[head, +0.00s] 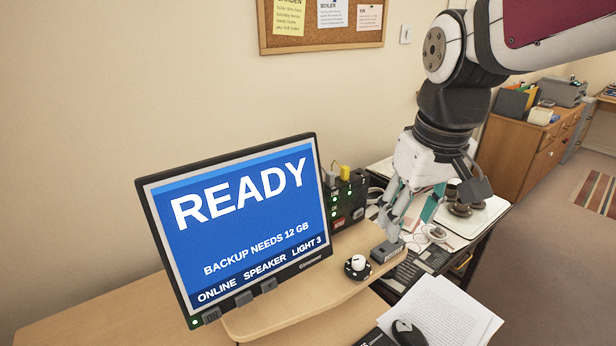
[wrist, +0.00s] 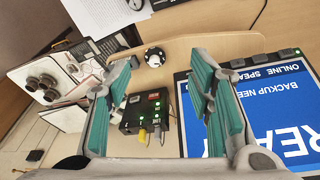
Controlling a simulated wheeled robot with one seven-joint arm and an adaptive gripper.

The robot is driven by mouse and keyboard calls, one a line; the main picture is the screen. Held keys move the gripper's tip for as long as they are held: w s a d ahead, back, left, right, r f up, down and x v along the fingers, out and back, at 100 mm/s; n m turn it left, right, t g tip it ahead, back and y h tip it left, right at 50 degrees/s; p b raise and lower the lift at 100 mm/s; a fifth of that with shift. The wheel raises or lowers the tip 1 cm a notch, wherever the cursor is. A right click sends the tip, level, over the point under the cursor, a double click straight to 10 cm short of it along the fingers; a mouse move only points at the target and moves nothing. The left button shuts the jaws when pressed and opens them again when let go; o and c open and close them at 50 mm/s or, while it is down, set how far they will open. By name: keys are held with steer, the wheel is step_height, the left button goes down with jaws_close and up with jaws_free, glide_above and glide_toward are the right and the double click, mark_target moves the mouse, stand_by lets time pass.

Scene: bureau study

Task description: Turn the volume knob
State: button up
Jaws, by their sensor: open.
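A round black knob-like thing with a white top (head: 357,267) stands on the wooden shelf, just right of the monitor's lower corner. It also shows in the wrist view (wrist: 154,57), ahead of and between the fingertips. I take it for the volume knob, but no label on it is readable. My gripper (head: 408,216) is open and empty, pointing down above the right part of the desk, up and to the right of the knob and apart from it. In the wrist view my gripper (wrist: 165,78) has teal-padded fingers spread wide.
The monitor (head: 240,222) reads READY, with "SPEAKER" on its lower line. A black box (head: 345,200) with green lights and plugs stands behind the shelf. A small grey block (head: 388,250) sits right of the knob. Papers (head: 440,312) and a mouse (head: 409,332) lie in front.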

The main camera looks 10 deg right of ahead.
steer(key=w+f+n+g, duration=0.1)
steer(key=w+f, duration=0.4)
steer(key=w, duration=0.5)
steer(key=n+g+b, duration=0.1)
steer(key=n, duration=0.1)
glide_toward(359, 259)
step_height(359, 259, down, 9)
steer(key=shift+w+d+f, duration=0.1)
steer(key=shift+f, duration=0.05)
jaws_close()
